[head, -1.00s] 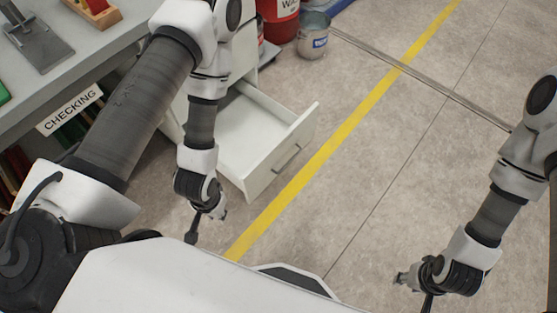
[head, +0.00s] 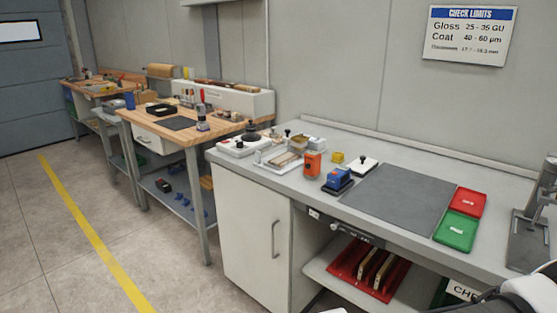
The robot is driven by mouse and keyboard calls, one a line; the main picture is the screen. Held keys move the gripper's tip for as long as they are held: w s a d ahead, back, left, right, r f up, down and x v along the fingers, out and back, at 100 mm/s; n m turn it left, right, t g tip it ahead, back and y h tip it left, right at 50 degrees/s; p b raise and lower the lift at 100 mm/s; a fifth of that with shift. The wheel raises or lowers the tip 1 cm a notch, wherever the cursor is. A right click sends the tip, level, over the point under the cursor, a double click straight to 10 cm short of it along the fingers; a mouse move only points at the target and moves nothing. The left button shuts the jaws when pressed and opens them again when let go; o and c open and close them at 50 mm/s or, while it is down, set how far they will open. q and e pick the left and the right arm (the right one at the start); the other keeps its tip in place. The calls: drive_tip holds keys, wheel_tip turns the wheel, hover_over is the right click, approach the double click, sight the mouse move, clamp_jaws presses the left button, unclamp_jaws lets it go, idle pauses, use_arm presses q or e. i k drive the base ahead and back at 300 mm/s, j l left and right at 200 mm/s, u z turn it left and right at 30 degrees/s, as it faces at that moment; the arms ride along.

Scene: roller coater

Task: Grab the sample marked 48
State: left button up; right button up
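No sample with a readable mark 48 shows in the head view. A red rack (head: 345,260) on the shelf under the grey bench holds several upright, pale-edged panels (head: 372,268). Any numbers on them are too small to read. On the bench top lie a red tray (head: 467,201) and a green tray (head: 456,231), each with a small white label that I cannot read. Neither of my grippers is in view. Only a white and dark piece, probably of my arm, shows at the lower right corner.
The grey bench (head: 320,185) carries a dark mat (head: 398,200), an orange device (head: 312,163), a blue device (head: 338,180) and a metal stand (head: 530,225). A white cabinet (head: 250,240) stands below. Wooden benches (head: 185,135) stand farther left. The floor (head: 60,250) at left is clear.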

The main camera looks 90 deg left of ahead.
sight(285, 158)
drive_tip(key=u, duration=2.75)
